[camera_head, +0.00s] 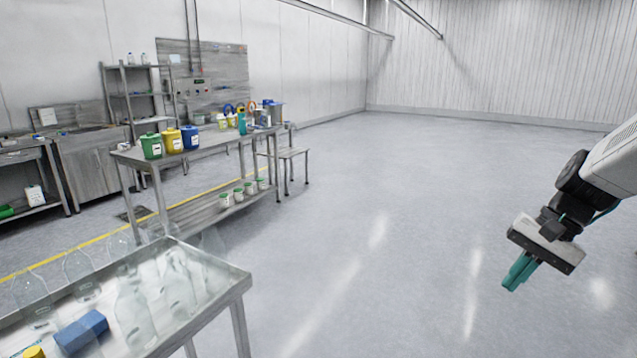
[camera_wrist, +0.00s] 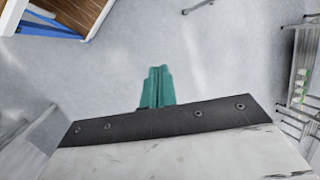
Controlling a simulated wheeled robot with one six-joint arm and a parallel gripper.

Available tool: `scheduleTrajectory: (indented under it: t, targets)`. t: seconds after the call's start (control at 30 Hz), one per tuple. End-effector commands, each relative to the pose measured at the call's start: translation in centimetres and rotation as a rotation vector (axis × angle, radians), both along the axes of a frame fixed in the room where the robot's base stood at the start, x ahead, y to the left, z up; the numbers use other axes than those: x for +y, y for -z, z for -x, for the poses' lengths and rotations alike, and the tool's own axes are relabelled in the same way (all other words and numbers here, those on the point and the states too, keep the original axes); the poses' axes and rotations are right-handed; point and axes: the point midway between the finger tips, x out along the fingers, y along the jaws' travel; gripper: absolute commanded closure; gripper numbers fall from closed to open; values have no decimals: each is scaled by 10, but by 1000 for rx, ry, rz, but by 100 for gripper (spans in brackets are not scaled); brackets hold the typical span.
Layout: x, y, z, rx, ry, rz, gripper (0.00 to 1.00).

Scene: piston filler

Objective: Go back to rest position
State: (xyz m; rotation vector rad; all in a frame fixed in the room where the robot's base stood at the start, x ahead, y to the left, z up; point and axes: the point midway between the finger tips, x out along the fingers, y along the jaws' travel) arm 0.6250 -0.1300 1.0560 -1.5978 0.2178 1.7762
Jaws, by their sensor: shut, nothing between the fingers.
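My gripper (camera_head: 516,274) hangs from my arm at the right of the head view, over open floor. Its teal fingers are together and nothing is between them. In the wrist view the shut fingers (camera_wrist: 157,88) point out over bare grey floor. No object is near the fingertips in either view.
A steel table (camera_head: 228,289) with clear bottles and a blue block (camera_head: 82,331) stands at the lower left. Behind it, a long bench (camera_head: 130,157) holds green, yellow and blue tubs. A wooden-topped unit (camera_wrist: 88,12) shows at the wrist view's upper left. The floor between is clear.

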Motion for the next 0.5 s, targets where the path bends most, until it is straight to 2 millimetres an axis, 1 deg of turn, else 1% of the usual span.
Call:
scheduleTrajectory:
  t: [0.03, 0.07, 0.1, 0.17, 0.2, 0.3, 0.4, 0.5]
  targets:
    - [16, -7, 25, 8, -73, 45, 100]
    - [22, -9, 40, 15, -112, 71, 100]
    - [30, -11, 58, 21, -162, 107, 100]
    - [40, -14, 85, 30, -236, 159, 100]
    - [46, -16, 102, 32, -282, 194, 100]
    - [57, -18, 140, 25, -388, 278, 100]
    - [66, -19, 172, -4, -476, 355, 100]
    - [75, -22, 193, -59, -538, 407, 100]
